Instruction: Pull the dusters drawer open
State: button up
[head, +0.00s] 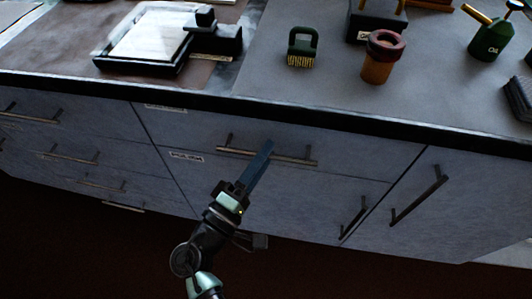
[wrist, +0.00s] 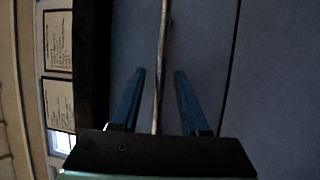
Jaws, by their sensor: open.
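A wide grey drawer front (head: 350,148) sits under the worktop, flush with the cabinet, so it looks shut. Its long bar handle (head: 235,151) runs across it. A small label (head: 165,107) is at its upper left, but I cannot read it, so I cannot confirm that this is the dusters drawer. My gripper (head: 265,150) reaches up to this handle with its blue fingers open. In the wrist view the handle bar (wrist: 163,35) runs between the two open fingers of my gripper (wrist: 159,75), with a gap on each side.
More drawers with bar handles (head: 72,157) are at the left. A door with a slanted handle (head: 418,196) is at the right. The worktop holds a green brush (head: 301,48), a brown cup (head: 379,60), a green oil can (head: 487,40) and a framed tray (head: 150,40).

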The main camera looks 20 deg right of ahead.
jog(key=shift+w+d, duration=0.2)
jog(key=shift+d, duration=0.05)
grip_shut()
dwell(1.4)
